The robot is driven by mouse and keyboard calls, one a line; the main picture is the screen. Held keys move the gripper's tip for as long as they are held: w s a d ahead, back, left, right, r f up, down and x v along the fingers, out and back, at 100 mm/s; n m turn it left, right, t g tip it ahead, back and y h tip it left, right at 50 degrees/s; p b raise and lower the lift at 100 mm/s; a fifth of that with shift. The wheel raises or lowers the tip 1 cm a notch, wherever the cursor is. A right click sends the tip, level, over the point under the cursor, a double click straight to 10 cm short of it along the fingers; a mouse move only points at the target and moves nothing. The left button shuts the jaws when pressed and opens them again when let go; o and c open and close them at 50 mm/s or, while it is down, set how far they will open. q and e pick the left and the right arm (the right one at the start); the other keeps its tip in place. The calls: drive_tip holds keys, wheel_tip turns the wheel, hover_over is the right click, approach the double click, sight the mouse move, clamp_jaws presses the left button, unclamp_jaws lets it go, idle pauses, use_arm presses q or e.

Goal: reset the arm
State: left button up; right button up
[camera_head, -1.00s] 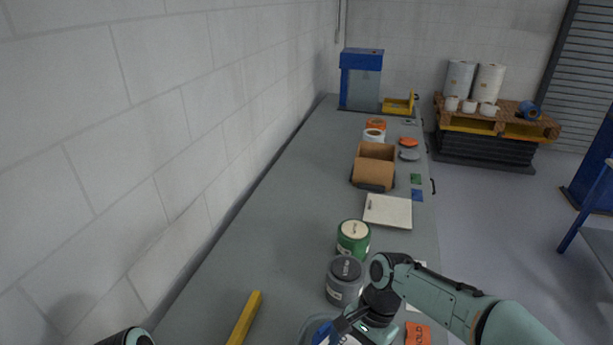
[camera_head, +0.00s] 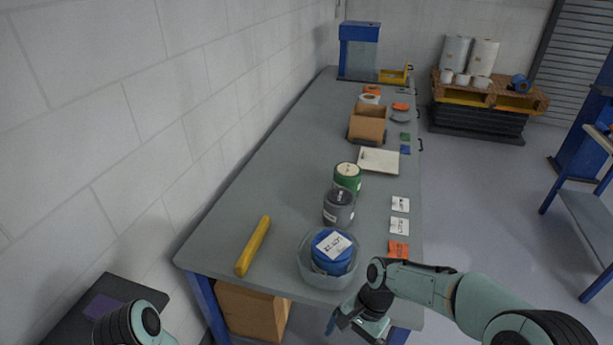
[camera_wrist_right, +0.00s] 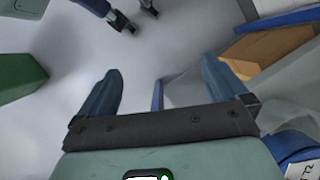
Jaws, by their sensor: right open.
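My right gripper (camera_head: 354,326) hangs low past the front edge of the workbench, beside the clear bowl. In the right wrist view its two fingers (camera_wrist_right: 160,92) are spread apart with nothing between them, over the floor. My left arm shows only as a dark and green link at the bottom left; its gripper is out of view. The blue roll (camera_head: 332,250) with a white label sits in the clear bowl (camera_head: 307,267) at the bench's near end, and its edge also shows in the right wrist view (camera_wrist_right: 292,147).
A yellow bar (camera_head: 253,246) lies left of the bowl. A grey can (camera_head: 338,209) and a green can (camera_head: 347,179) stand behind it. White cards (camera_head: 399,226) and an orange card (camera_head: 398,250) line the right edge. A cardboard box (camera_head: 252,309) is under the bench (camera_head: 290,160).

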wheel_tip(320, 180, down, 16)
drive_tip(key=s+d+f+n, duration=0.1)
drive_tip(key=s+d+n, duration=0.1)
drive_tip(key=s, duration=0.1)
use_arm(q)
drive_tip(key=shift+w, duration=0.5)
use_arm(e)
drive_tip(key=s+f+n+t, duration=0.2)
drive_tip(key=s+f, duration=0.8)
drive_tip(key=s, duration=0.1)
drive_tip(key=shift+s+d+f, duration=0.15)
drive_tip(key=shift+s+d, duration=0.1)
drive_tip(key=shift+s, duration=0.15)
